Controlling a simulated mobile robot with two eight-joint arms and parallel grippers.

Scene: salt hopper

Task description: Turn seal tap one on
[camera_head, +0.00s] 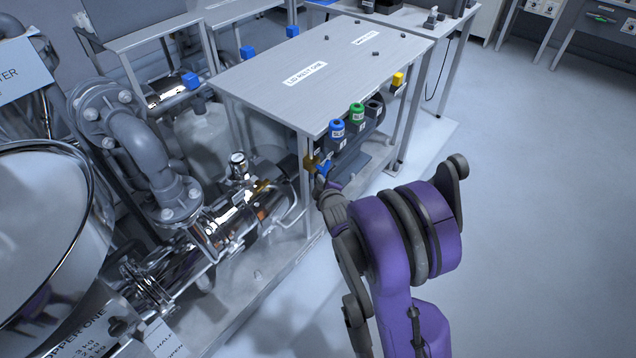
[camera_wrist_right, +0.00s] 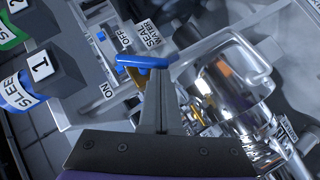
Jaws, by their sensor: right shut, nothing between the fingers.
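The seal tap has a blue lever handle (camera_head: 323,168) on a brass body (camera_head: 311,163), at the near corner of the table frame. In the right wrist view the blue handle (camera_wrist_right: 145,61) lies beside a plate with a "SEAL WATER" label (camera_wrist_right: 149,34), an "OFF" mark (camera_wrist_right: 125,38) and an "ON" mark (camera_wrist_right: 108,91). My right gripper (camera_head: 326,187) is shut and empty, its fingertips (camera_wrist_right: 160,76) right at the handle. I cannot tell whether they touch it. The fingers partly hide the brass body. My left gripper is not in view.
The table top (camera_head: 330,60) is above and behind the tap. Shiny pipework with a gauge (camera_head: 237,160) lies left. The floor at right is clear.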

